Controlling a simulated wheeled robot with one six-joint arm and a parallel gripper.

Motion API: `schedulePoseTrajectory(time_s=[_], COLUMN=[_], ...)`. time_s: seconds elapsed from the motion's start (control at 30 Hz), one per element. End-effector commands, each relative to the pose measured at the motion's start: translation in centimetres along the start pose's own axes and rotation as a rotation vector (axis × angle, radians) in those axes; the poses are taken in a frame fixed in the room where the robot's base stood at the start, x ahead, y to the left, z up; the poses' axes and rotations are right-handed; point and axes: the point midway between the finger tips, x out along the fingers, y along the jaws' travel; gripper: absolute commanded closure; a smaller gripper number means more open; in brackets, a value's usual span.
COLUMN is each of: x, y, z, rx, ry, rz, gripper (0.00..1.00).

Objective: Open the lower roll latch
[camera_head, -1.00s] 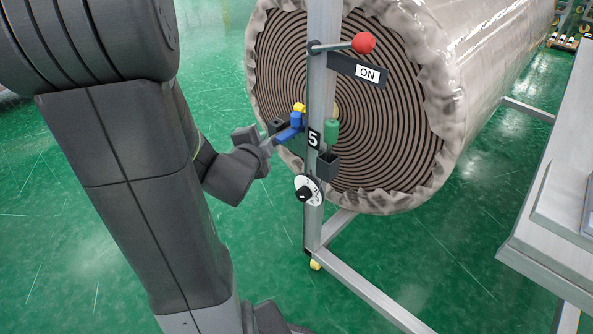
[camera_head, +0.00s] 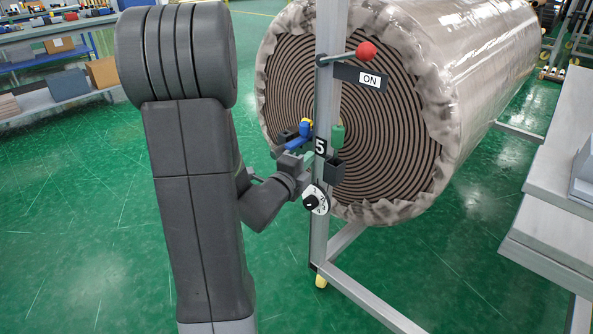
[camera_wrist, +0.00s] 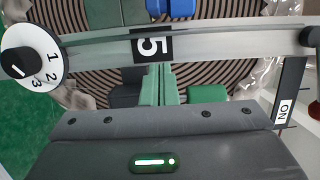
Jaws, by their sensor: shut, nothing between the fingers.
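Nothing in view is marked as the lower roll latch. Fittings sit on an upright metal post (camera_head: 322,240): a lever with a red ball knob (camera_head: 366,51) by an ON label (camera_head: 370,80), a blue handle (camera_head: 297,144), a green handle (camera_head: 338,136) and a dial (camera_head: 316,200). My gripper (camera_head: 308,158) is at the post, below the blue handle and above the dial. In the wrist view the shut, empty fingers (camera_wrist: 159,80) point at the post near its "5" plate (camera_wrist: 151,45). The green handle (camera_wrist: 207,93) is just right of them. Contact cannot be told.
A large wrapped roll (camera_head: 450,70) stands behind the post on a metal frame with a low rail (camera_head: 370,300). Grey slabs (camera_head: 550,235) stand at the right. Benches with boxes (camera_head: 65,82) are at the far left. Green floor is open at the left.

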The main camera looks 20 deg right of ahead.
Motion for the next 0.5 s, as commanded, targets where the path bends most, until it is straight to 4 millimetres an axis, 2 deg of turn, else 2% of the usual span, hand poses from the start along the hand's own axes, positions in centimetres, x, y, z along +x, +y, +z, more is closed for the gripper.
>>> schedulePoseTrajectory(time_s=[0.1, 0.23, 0.5], x=[2.5, 2.6, 3.0], y=[0.1, 0.0, 0.0], z=[-0.1, 2.4, 3.9], rx=[0.000, 0.001, 0.001], ry=[0.003, -0.005, -0.002], rz=[0.000, 0.001, 0.001], gripper=[1.00, 1.00, 1.00])
